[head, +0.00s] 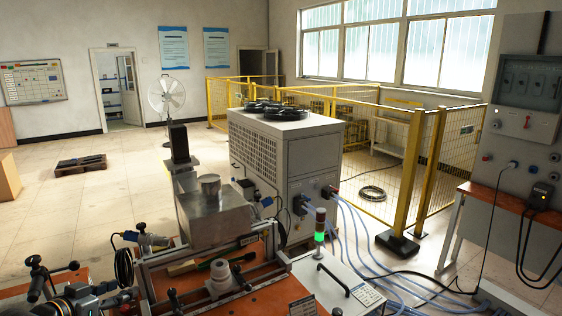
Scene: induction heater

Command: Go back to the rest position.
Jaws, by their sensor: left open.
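My left gripper (112,299) is low at the bottom left, over the front bench, partly cut off by the picture's lower edge. It is open, and I see nothing held in it. It is to the left of the clamp fixture (160,262) and apart from the white round part (220,279) there. My right gripper is not in view.
A signal lamp (319,228) glows green beside a white panel with a handle (334,281). A large chiller cabinet (292,160) stands behind, with blue hoses running right. A yellow fence (411,170) and control cabinet (520,110) are at right. The left floor (85,205) is mostly clear.

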